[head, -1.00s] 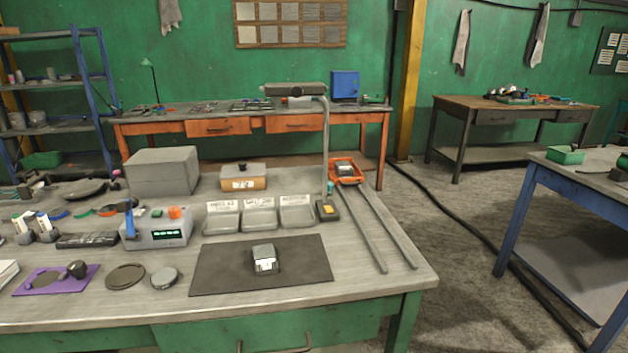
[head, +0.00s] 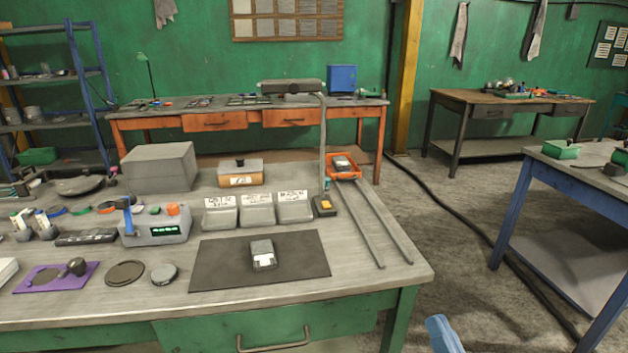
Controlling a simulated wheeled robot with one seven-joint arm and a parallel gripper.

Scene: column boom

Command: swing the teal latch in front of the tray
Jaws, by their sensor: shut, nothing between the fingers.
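The orange tray (head: 331,169) sits at the far end of two grey rails on the bench, with a small dark device in it. A small teal piece (head: 327,184) shows at the tray's near left side, beside the foot of the grey boom post. It looks like the latch, but it is too small to tell its position. My gripper's fingers are not in view. A light blue rounded part (head: 443,335) at the bottom edge, right of the bench, looks like part of my arm, well away from the tray.
The two rails (head: 376,222) slope toward the bench's right front. A grey column boom (head: 323,140) stands left of the tray. A yellow-topped block (head: 325,206), grey bins (head: 258,214) and a dark mat (head: 215,267) lie left of the rails.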

